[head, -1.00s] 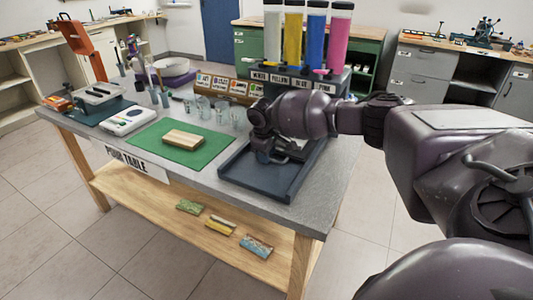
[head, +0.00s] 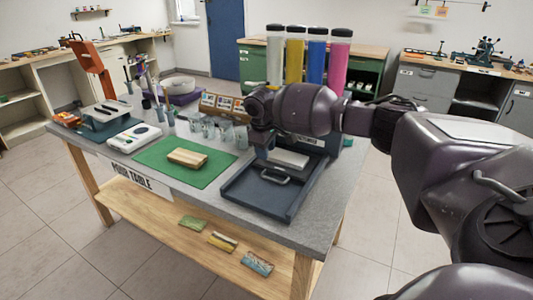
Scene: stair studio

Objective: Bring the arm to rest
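My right arm reaches in from the right edge across the table. Its gripper (head: 259,140) hangs above the back left part of a dark blue-grey tray (head: 258,195). The fingers are dark and partly hidden by the wrist, so I cannot tell whether they are open or shut. A dark handled tool (head: 276,176) and a pale flat block (head: 288,158) lie in the tray, apart from the gripper. My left gripper is not in view.
The pour table (head: 225,223) holds a green mat (head: 150,158) with a wooden block (head: 187,158), a white scale (head: 134,136) and several clear cups (head: 208,128). Tall colour tubes (head: 295,60) stand behind my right arm. Floor right of the table is clear.

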